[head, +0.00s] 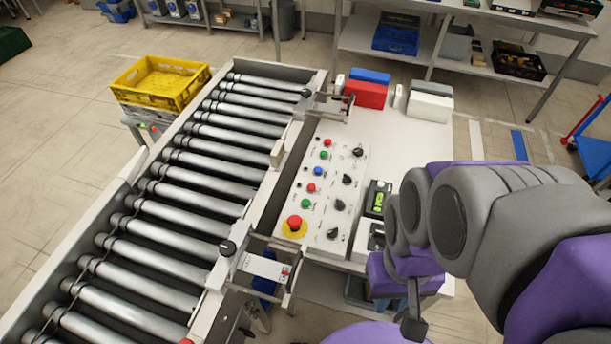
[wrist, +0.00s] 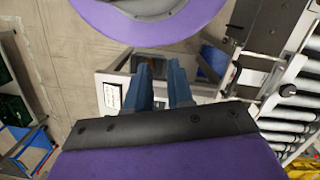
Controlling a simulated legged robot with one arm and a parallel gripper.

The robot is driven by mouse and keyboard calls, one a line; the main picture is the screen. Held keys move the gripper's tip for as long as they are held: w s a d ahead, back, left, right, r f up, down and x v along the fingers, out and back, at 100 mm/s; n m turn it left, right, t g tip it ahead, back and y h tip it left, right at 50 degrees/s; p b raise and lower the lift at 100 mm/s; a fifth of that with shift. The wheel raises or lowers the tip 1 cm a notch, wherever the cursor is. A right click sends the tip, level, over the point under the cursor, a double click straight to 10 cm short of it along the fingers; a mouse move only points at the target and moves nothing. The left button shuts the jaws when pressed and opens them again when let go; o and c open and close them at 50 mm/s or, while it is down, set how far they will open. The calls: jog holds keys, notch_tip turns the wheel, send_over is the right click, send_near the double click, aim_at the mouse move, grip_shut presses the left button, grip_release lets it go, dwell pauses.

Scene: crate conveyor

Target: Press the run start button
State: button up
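A light control panel (head: 320,212) lies on the white table beside the conveyor. It carries a column of small buttons: a red button (head: 327,142), green button (head: 323,155), blue button (head: 317,171), lower red button (head: 311,187) and lower green button (head: 306,203). The labels are too small to read, so I cannot tell which is run start. A red mushroom button (head: 294,222) on yellow sits at the near end. My gripper (wrist: 160,80) shows two blue fingers apart with nothing between them. In the head view it hangs right of the panel, near the table's front edge, touching no button.
Black knobs (head: 347,179) line the panel's right side. A roller conveyor (head: 188,187) runs on the left, with a yellow crate (head: 160,82) at its far left. A red box (head: 366,94) and a grey-white box (head: 430,101) stand at the table's back. Shelving stands behind.

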grip_shut()
dwell(1.1)
